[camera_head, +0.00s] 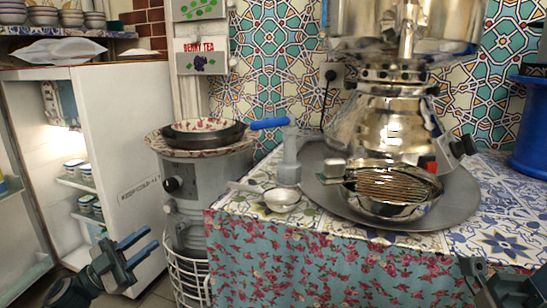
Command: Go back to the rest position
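My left gripper (151,238) is at the lower left, low in front of the white cabinet and left of the table. Its two blue-grey fingers are apart with nothing between them. My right gripper (472,266) shows only partly at the lower right corner, in front of the patterned tablecloth. The frame edge cuts it off, and I cannot tell how its fingers stand. The samovar (385,125) stands on a round grey tray (462,200) on the table. A metal bowl with a slatted top (390,208) sits on the tray in front of it.
A small white bowl (282,204) and a grey bottle-like thing (289,165) stand on the table's left part. A pan with a blue handle (270,123) rests on a grey cylinder stove (190,190). A white cabinet (122,130) with shelves is at left.

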